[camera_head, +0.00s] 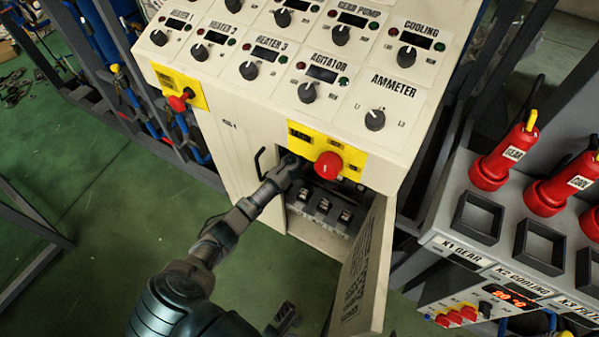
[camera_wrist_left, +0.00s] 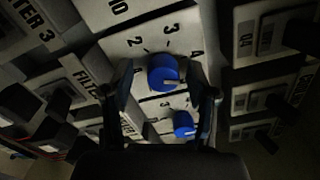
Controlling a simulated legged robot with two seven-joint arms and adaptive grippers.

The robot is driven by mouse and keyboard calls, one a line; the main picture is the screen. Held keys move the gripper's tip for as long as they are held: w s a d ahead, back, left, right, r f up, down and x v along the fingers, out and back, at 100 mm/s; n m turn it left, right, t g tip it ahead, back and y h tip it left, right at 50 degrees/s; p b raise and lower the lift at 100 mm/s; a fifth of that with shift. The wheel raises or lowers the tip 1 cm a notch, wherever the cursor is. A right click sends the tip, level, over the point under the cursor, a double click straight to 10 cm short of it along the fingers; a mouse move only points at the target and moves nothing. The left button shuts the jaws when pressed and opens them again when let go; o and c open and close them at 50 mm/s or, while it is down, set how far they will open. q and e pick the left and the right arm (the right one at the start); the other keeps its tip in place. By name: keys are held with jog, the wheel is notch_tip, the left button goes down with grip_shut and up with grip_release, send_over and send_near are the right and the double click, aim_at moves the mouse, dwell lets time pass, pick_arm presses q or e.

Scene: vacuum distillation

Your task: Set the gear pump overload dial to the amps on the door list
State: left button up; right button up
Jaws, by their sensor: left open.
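The cabinet door (camera_head: 372,265) hangs open; the list on it (camera_head: 357,268) is too small to read. Inside the open compartment is a row of dark overload units (camera_head: 323,208). My left gripper (camera_head: 290,168) reaches into its upper part, its fingertips hidden. In the left wrist view, a blue dial (camera_wrist_left: 163,72) with printed numbers including 2, 3 and 4 lies between the open fingers of my left gripper (camera_wrist_left: 165,90), with gaps beside it. Its pale slot points to the lower right. A second blue dial (camera_wrist_left: 184,123) is below. I cannot read which dial belongs to the gear pump.
A red emergency knob (camera_head: 328,165) on a yellow plate juts out above the opening. The sloped panel (camera_head: 345,95) carries several black knobs. A rack with red connectors (camera_head: 505,157) stands at the right.

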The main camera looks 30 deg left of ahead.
pick_arm(q)
jog(key=s+d+n+p, duration=0.1)
jog(key=s+n+p, duration=0.3)
jog(key=s+n, duration=1.6)
jog(key=s+f+g+p, duration=0.1)
jog(key=s+f+g, duration=0.1)
jog(key=f, duration=0.3)
jog(key=s+d+f+n+g, duration=0.1)
jog(key=s+f+g, duration=0.1)
jog(key=f, duration=0.4)
jog(key=s+d+f+g+y+p, duration=0.1)
jog(key=s+f+g, duration=0.1)
jog(key=f, duration=0.4)
jog(key=shift+s+d+f+n+p, duration=0.2)
jog(key=shift+s+n+p, duration=0.15)
jog(key=shift+s, duration=0.4)
pick_arm(e)
notch_tip(320, 180, up, 8)
jog(key=w, duration=0.1)
jog(key=shift+w+r+t, duration=0.15)
jog(key=shift+r+t, duration=0.05)
jog(key=shift+t, duration=0.2)
